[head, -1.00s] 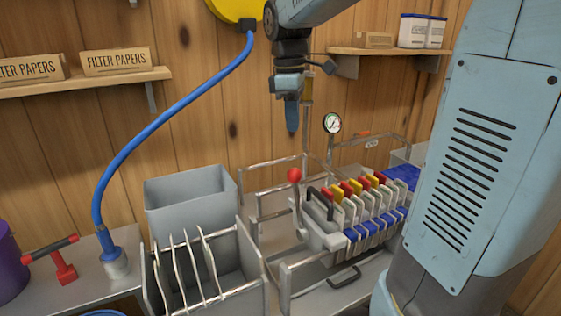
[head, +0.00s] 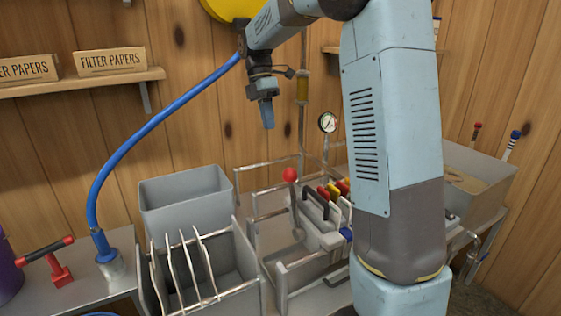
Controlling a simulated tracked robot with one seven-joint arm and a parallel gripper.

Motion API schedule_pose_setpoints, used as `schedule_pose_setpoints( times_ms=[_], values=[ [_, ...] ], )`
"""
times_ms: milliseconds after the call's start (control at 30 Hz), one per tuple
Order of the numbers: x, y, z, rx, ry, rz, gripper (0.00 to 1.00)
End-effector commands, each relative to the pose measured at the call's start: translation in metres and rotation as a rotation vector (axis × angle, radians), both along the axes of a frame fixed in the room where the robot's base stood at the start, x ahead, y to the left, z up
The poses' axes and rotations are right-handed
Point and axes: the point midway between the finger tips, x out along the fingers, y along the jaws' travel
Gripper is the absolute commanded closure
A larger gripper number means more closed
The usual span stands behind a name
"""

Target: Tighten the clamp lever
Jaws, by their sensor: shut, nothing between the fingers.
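The clamp lever (head: 295,208) stands at the left end of the filter press (head: 325,231). It has a red ball knob on a grey shaft and looks nearly upright, tilted slightly. My gripper (head: 268,119) hangs in the air above and to the left of the red knob, pointing down. It is shut, empty and apart from the lever. My own arm hides most of the press and its coloured plates.
A grey bin (head: 187,201) and a rack with white frames (head: 254,292) stand left of the press. A blue hose (head: 150,127) arches at the left. A pressure gauge (head: 327,123) rises behind the press. Metal rails (head: 262,168) surround the lever's end.

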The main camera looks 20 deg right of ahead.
Motion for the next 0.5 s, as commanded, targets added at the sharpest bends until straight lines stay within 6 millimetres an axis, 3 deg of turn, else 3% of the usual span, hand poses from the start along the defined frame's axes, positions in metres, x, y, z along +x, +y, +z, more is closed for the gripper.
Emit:
schedule_pose_setpoints(
  times_ms=[267, 500],
  values=[
    [-0.002, 0.0, -0.003, 0.0, 0.0, -0.001, 1.0],
    [-0.012, -0.003, -0.032, -0.001, 0.002, -0.002, 1.0]
  ],
)
